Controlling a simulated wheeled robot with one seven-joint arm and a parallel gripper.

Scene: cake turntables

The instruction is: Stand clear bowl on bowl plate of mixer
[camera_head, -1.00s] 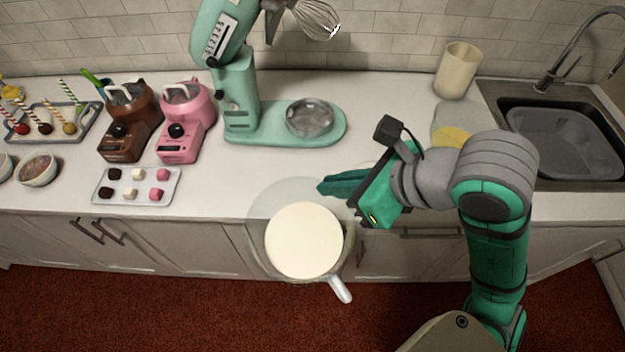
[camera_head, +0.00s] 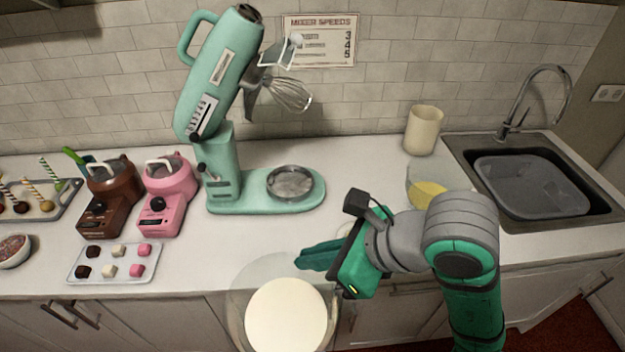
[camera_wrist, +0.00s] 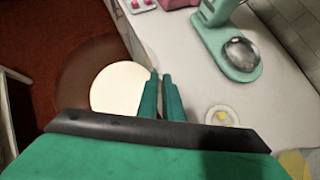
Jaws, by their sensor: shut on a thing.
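The clear bowl (camera_head: 243,283), a large see-through bowl with a pale cream filling, is held in front of the counter edge. In the wrist view the bowl (camera_wrist: 80,75) is left of the fingers, its cream disc beside the fingertips. My gripper (camera_head: 300,258) is shut on the bowl's rim; it also shows in the wrist view (camera_wrist: 160,78). The bowl looks about level. The mint-green mixer (camera_head: 222,160) stands at the back of the counter with its head tilted up and whisk (camera_head: 288,94) raised. Its round metallic bowl plate (camera_head: 290,183) is empty, behind my gripper.
Brown (camera_head: 110,195) and pink (camera_head: 168,195) small mixers and a tray of sweets (camera_head: 113,263) stand left. A glass bowl with yellow contents (camera_head: 430,192), a beige cup (camera_head: 422,130) and the sink (camera_head: 535,180) are right. Counter between bowl and mixer base is mostly clear.

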